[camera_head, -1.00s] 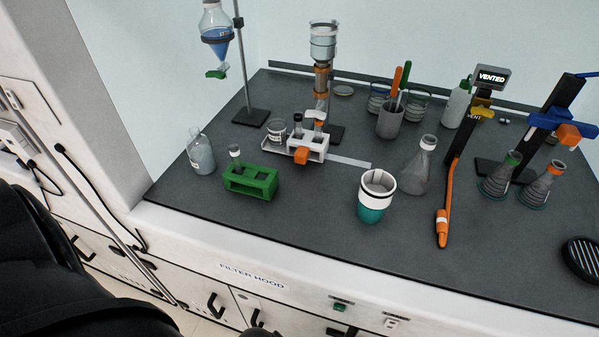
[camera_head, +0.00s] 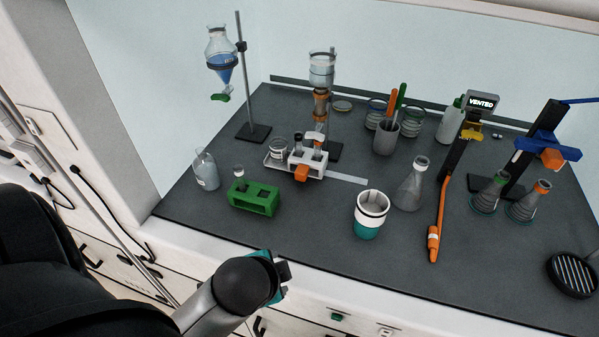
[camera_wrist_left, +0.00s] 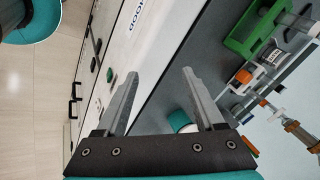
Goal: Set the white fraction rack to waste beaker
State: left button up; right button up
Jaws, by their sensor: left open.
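The white fraction rack (camera_head: 313,170) stands mid-bench in the head view, with an orange block on its front and dark-topped vials in it. A small labelled glass beaker (camera_head: 278,149) sits at its left end; I cannot read the label. A white cup with a teal base (camera_head: 369,222) stands in front, to the right. My left gripper (camera_head: 284,273) is at the bench's front edge, empty and short of these objects. In the left wrist view the gripper (camera_wrist_left: 161,73) has its fingers apart, and the white rack (camera_wrist_left: 262,93) lies beyond them at the right. My right gripper is not seen.
A green rack (camera_head: 253,198) stands left of the white rack. A conical flask (camera_head: 411,184) and an orange-handled tool (camera_head: 435,240) are to the right. A clamped column (camera_head: 321,90) rises behind the white rack. The bench's front strip is mostly clear.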

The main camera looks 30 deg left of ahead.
pick_arm(q)
jog(key=w+a+m+t, duration=0.1)
jog(key=w+m, duration=0.1)
jog(key=m, duration=0.1)
jog(key=w+a+m+t+y, duration=0.1)
jog(key=w+a+m, duration=0.1)
jog(key=m, duration=0.2)
jog(key=w+a+r+m+t+y, duration=0.1)
jog(key=w+a+m, duration=0.1)
jog(key=w+m, duration=0.1)
jog(key=shift+a+r+m, duration=0.1)
jog(key=shift+a+m, duration=0.1)
jog(key=shift+m, duration=0.2)
jog(key=w+a+r+m+t, duration=0.2)
jog(key=w+m+t, duration=0.25)
jog(key=m, duration=0.65)
jog(key=m+b, duration=0.3)
send_near(300, 172)
jog(key=shift+h, duration=0.4)
jog(key=x, duration=0.9)
jog(key=shift+w+a, duration=0.1)
jog(key=shift+a, duration=0.15)
grip_shut()
